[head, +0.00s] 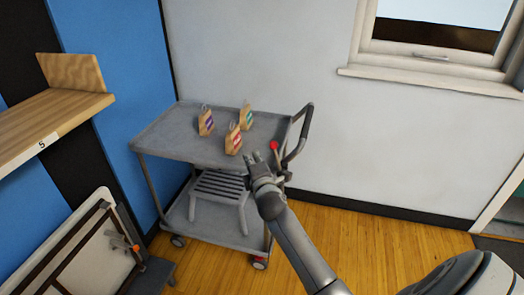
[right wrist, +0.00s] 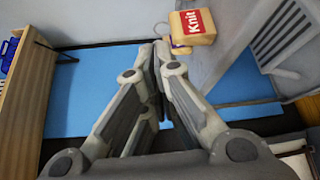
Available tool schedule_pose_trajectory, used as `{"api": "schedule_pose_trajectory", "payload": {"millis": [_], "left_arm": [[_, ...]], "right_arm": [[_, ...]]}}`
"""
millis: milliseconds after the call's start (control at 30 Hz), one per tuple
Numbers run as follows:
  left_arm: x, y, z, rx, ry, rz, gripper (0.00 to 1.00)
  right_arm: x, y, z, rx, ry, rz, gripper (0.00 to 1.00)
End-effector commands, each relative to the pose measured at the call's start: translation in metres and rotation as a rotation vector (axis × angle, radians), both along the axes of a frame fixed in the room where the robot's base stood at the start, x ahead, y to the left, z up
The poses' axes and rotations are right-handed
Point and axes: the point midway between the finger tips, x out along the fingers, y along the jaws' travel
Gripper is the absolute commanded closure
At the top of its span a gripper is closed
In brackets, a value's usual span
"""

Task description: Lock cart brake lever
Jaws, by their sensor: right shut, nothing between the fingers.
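A grey two-tier cart (head: 165,125) stands against the wall corner. A lever with a red knob (head: 273,145) rises at the cart's right end, near the push handle (head: 301,130). Its lower part is partly hidden by my right gripper. My right gripper (head: 263,160) is shut and empty, in front of the cart's right end and just left of and below the red knob in the head view. I cannot tell whether it touches the lever. The right wrist view shows the closed fingers (right wrist: 160,50); no lever is visible there. My left gripper is not in view.
Three tagged packages stand on the cart top: purple (head: 206,123), red (head: 233,140) and green (head: 246,118). A package labelled "Knit" (right wrist: 194,22) shows in the right wrist view. A slatted grey piece (head: 220,187) is on the lower tier. A wooden shelf (head: 50,115) is left. Floor (head: 380,250) is clear at right.

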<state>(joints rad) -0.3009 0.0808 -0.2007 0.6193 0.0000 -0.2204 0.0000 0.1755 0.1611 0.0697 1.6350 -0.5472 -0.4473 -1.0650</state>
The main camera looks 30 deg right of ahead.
Motion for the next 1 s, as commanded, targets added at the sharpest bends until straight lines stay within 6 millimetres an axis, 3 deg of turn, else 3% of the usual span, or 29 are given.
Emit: {"api": "schedule_pose_trajectory", "payload": {"millis": [267, 533, 1000], "left_arm": [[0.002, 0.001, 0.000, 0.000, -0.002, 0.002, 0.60], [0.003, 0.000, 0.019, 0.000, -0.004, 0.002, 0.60], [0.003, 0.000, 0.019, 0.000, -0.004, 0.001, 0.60]], "right_arm": [[0.040, -0.015, -0.004, 0.001, 0.000, -0.001, 1.00], [0.017, -0.041, 0.004, -0.001, 0.001, -0.001, 1.00], [0.014, -0.045, 0.003, 0.001, -0.001, 0.000, 1.00]]}}
